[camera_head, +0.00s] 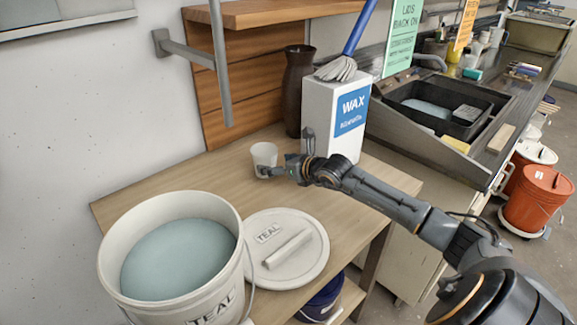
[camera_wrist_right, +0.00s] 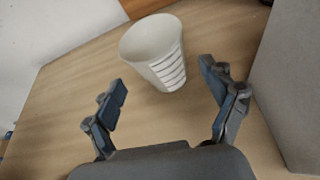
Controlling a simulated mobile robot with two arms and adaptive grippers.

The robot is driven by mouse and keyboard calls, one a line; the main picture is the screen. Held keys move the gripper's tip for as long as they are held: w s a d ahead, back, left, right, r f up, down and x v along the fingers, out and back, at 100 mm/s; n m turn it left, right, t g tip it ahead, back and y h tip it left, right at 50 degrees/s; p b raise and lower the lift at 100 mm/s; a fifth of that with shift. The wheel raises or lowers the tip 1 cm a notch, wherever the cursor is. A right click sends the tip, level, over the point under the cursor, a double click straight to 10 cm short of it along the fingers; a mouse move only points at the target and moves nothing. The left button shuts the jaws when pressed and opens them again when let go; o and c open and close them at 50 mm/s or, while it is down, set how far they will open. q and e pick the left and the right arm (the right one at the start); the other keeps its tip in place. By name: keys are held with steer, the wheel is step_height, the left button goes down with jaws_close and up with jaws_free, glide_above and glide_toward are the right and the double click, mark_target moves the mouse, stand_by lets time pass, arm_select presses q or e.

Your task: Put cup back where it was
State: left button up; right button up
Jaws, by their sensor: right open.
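The small white cup (camera_head: 264,152) stands upright on the wooden table (camera_head: 185,180), left of the white WAX box (camera_head: 318,105). In the right wrist view the cup (camera_wrist_right: 154,50) shows dark stripes on its side. My right gripper (camera_head: 272,171) is beside the cup, on its near right side. In the right wrist view my right gripper (camera_wrist_right: 163,78) is open, and the cup's lower part is at the gap between the fingertips. Whether a finger touches the cup, I cannot tell. My left gripper does not show.
A TEAL bucket (camera_head: 118,235) of blue-green glaze and its lid (camera_head: 310,262) are at the table's front. A dark vase (camera_head: 297,85) stands behind the WAX box, which closely flanks my gripper. The table left of the cup is clear. A sink (camera_head: 440,105) is at right.

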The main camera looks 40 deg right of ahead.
steer(key=v, duration=0.4)
steer(key=shift+f, duration=0.1)
steer(key=shift+b+v, duration=0.3)
steer(key=shift+v, duration=0.65)
steer(key=shift+a, duration=0.1)
